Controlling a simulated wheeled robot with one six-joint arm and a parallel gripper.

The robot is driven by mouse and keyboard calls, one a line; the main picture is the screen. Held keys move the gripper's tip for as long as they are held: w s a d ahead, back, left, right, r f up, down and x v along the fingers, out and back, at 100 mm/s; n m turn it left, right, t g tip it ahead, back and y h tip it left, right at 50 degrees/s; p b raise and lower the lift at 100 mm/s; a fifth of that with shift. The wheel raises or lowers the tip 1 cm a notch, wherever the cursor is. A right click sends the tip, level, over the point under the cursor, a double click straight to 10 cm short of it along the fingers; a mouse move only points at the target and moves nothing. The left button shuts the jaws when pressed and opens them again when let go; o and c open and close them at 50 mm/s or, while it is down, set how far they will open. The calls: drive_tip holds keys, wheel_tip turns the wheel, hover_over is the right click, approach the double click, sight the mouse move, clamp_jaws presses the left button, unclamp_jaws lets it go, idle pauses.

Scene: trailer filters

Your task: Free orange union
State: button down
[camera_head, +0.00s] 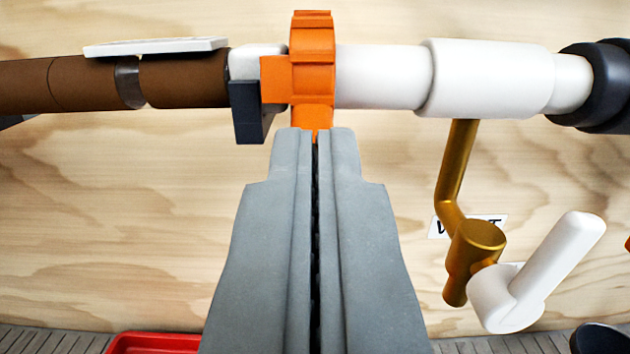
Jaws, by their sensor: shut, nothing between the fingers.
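The orange union (312,65) is a ribbed ring around the horizontal pipe at the top centre, with an orange block on its left side. Brown pipe (185,80) lies to its left and white pipe (380,77) to its right. My gripper (316,135) is shut and empty, pointing up at the union from below. Its fingertips overlap the union's lower end in the picture; I cannot tell whether they touch it. The fingertips hide what lies directly behind them.
A dark grey block (251,110) hangs left of the union. A brass bent pipe (456,165) and white handle (540,275) stand out at the right, partly over a label. A red tray (155,343) is at the bottom left. The wooden panel left of my gripper is clear.

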drive_tip(key=shift+w+f, duration=0.1)
drive_tip(key=shift+f, duration=0.6)
idle(0.3)
